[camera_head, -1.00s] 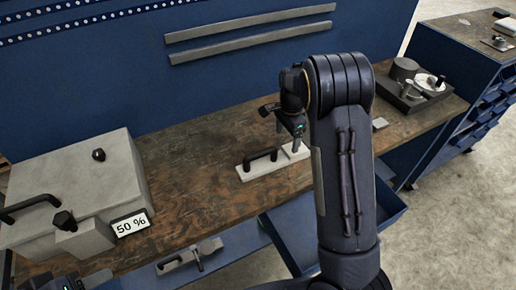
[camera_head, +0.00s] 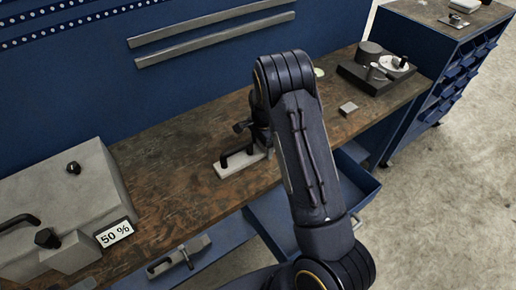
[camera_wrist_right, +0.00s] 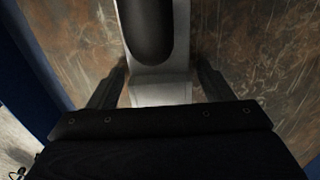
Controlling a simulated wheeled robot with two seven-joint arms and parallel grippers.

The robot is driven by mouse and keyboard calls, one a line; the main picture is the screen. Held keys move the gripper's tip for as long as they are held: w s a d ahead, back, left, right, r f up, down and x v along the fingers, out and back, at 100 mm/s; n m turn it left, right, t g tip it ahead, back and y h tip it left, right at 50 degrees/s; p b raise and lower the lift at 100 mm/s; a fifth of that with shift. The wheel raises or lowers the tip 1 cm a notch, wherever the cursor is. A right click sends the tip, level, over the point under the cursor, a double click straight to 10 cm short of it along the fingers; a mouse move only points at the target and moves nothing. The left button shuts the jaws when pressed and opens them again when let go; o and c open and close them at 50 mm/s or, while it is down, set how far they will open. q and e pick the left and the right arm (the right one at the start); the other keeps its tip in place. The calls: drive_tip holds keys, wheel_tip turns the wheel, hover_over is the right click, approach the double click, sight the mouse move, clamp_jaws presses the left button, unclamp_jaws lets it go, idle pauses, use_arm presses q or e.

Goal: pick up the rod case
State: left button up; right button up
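The rod case appears to be the pale, narrow case (camera_head: 228,169) with a black bar handle (camera_head: 237,153), lying flat near the table's front edge. Its right end is hidden behind my right arm. In the right wrist view the pale case (camera_wrist_right: 160,95) and its dark handle (camera_wrist_right: 147,30) run up the middle. My right gripper (camera_wrist_right: 160,68) is open, with one finger on each side of the case. Gaps seem to show between fingers and case; contact is unclear. Only a dark scrap at the lower left edge of the head view may be my left gripper.
A grey box (camera_head: 60,195) with a "50 %" label stands on the left of the wooden table (camera_head: 170,165). A dark tray (camera_head: 375,78) with round parts and a small grey block (camera_head: 348,108) are at the right. An open blue drawer (camera_head: 355,185) sticks out below.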

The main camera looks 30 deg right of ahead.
drive_tip(key=c, duration=1.2)
drive_tip(key=shift+c, duration=0.6)
drive_tip(key=shift+r, duration=0.1)
